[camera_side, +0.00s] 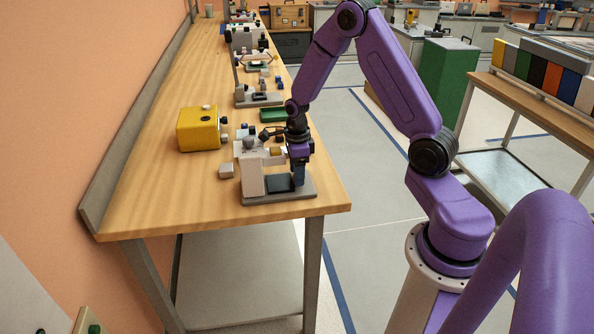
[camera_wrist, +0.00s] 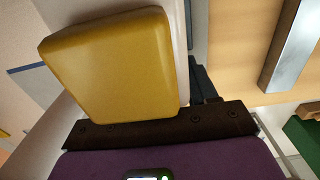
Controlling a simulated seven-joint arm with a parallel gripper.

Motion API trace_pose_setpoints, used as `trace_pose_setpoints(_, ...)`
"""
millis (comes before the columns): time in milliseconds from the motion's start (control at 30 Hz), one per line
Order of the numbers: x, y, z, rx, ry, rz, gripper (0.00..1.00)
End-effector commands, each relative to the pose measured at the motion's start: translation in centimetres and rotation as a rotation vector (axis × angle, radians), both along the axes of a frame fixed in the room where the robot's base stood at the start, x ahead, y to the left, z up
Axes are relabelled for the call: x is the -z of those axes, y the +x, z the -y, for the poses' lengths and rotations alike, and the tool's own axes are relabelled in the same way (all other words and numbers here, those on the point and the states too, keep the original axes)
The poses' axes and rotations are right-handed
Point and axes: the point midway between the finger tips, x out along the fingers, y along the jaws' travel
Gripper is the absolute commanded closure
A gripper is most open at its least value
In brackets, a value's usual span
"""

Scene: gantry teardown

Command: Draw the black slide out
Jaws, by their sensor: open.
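A small gantry with a pale grey column (camera_side: 250,172) and a grey base (camera_side: 300,194) stands near the bench's front end. A flat black piece (camera_side: 281,184), perhaps the black slide, lies low on its base; I cannot tell for sure. My gripper (camera_side: 299,175) is open and points down at the gantry's right side, its fingers close to the black piece. Contact is unclear. A yellow part (camera_side: 276,151) sits high on the gantry, left of my gripper. It looks large in the wrist view (camera_wrist: 112,62), where it hides much of the gantry. Dark pieces (camera_wrist: 203,82) show beside it.
A yellow box (camera_side: 198,129) stands left of the gantry, with a small grey block (camera_side: 226,171) between them. A green tray (camera_side: 274,115) and other fixtures (camera_side: 258,98) stand behind. The wooden bench (camera_side: 160,205) is clear at front left; its right edge is close to the gantry.

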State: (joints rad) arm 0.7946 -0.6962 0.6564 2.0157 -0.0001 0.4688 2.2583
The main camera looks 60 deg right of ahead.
Motion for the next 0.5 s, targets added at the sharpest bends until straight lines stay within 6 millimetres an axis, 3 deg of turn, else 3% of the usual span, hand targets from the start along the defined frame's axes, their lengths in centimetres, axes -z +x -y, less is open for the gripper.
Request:
trace_pose_setpoints(133,-0.02,0.00,0.00,0.000,0.000,0.000,0.46)
trace_pose_setpoints(300,-0.04,0.00,0.00,0.000,0.000,0.000,1.00)
trace_pose_setpoints(500,-0.05,-0.42,0.47,0.002,0.000,-0.001,1.00)
